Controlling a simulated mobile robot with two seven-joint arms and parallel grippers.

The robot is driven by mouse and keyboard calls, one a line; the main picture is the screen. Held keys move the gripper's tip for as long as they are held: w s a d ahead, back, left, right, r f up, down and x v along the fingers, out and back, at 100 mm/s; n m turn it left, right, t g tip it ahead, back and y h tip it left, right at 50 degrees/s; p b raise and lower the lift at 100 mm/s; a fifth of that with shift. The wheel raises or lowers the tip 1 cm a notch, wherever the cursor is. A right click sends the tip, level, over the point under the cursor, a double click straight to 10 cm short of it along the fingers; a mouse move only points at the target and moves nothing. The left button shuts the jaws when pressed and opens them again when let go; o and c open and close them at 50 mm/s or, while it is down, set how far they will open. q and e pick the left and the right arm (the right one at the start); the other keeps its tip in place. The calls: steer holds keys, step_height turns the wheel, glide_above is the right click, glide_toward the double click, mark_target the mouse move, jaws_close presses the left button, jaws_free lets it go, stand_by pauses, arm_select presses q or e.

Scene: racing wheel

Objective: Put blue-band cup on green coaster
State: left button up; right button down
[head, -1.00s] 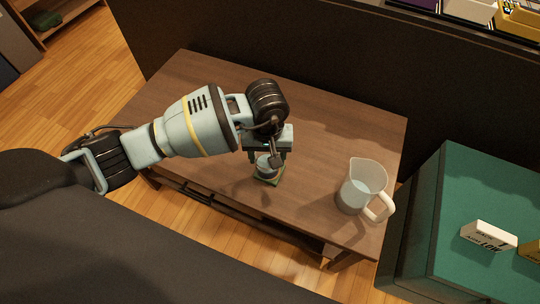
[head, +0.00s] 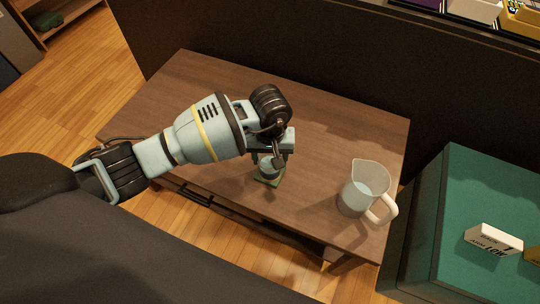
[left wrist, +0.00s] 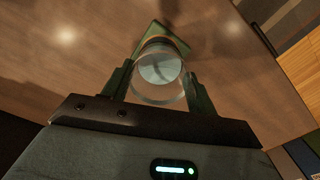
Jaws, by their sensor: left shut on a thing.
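My left gripper (head: 269,163) is shut on a small cup (head: 267,171) near the front edge of the wooden table. The cup also shows between the fingers in the left wrist view (left wrist: 160,75), where I look down into its round opening. The green coaster (head: 271,182) shows as a corner just below the cup, and beyond the cup in the left wrist view (left wrist: 177,40). The cup overlaps the coaster; I cannot tell whether it touches it. My right gripper is not in view.
A clear pitcher (head: 364,189) with a white handle stands at the table's right end. A teal box (head: 490,190) bearing a white block (head: 492,240) is farther right. The table top (head: 190,85) is bare behind my arm.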

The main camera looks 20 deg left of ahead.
arm_select(q)
steer(key=shift+f, duration=0.1)
steer(key=o, duration=0.6)
steer(key=shift+f, duration=0.1)
steer(key=o, duration=0.5)
steer(key=shift+c, duration=0.2)
steer(key=shift+r, duration=0.2)
step_height(320, 180, up, 12)
steer(key=p, duration=0.2)
